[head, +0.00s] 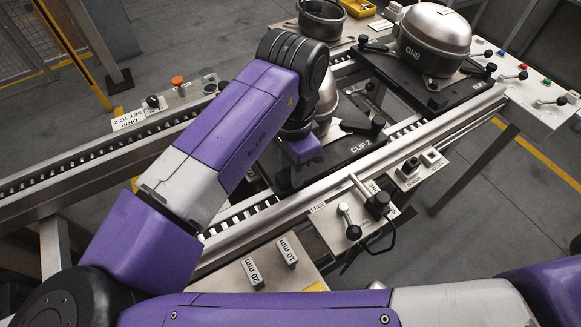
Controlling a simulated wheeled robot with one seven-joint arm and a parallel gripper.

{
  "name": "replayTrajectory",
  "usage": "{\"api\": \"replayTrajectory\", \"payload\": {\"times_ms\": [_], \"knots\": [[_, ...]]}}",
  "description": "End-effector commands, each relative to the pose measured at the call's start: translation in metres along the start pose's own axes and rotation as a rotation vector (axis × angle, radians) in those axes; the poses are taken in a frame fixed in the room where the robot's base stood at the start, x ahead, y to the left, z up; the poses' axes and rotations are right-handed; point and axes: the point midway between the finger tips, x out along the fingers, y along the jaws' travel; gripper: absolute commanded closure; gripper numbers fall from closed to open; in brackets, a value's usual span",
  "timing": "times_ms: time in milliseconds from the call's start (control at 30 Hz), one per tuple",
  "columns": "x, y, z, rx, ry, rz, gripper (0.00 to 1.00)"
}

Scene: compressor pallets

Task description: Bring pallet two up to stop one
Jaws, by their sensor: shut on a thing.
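Pallet two (335,168) is a dark plate marked CLIP 2 on the roller conveyor, with black knobs and a silver dome (328,108) on it. My arm hides much of its left side and dome. My gripper (303,152) is low over the pallet's near left part; its fingertips are hidden, and it appears closed on the pallet. Another dark pallet (430,92) lies farther up the conveyor, carrying a silver and black dome (435,38) marked ONE. A strip of rollers shows between the two pallets. I cannot make out a marker for stop one.
A lever marked FREE (346,218) stands on a plate beside the near rail, with a cable hanging below. A button box (415,170) sits farther along. Blocks marked 20 mm (253,272) and 10 mm (287,250) lie nearby. An orange button (177,82) is across the conveyor.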

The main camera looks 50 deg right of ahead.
Motion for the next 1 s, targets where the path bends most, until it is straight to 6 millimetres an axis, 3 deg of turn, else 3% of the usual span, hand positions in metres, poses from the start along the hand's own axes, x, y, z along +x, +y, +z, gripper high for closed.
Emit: {"api": "replayTrajectory", "payload": {"times_ms": [700,733,800,867,1000], "knots": [[-0.0011,-0.0005,-0.0089,0.002,0.003,-0.003,1.0],[-0.001,-0.0005,-0.0091,0.001,0.003,-0.003,0.69],[-0.0009,-0.0004,-0.0089,0.001,0.003,-0.003,0.55],[-0.0007,-0.0003,-0.0087,0.001,0.002,-0.002,0.46],[-0.0005,-0.0002,-0.0083,0.001,0.001,-0.001,0.46]]}}
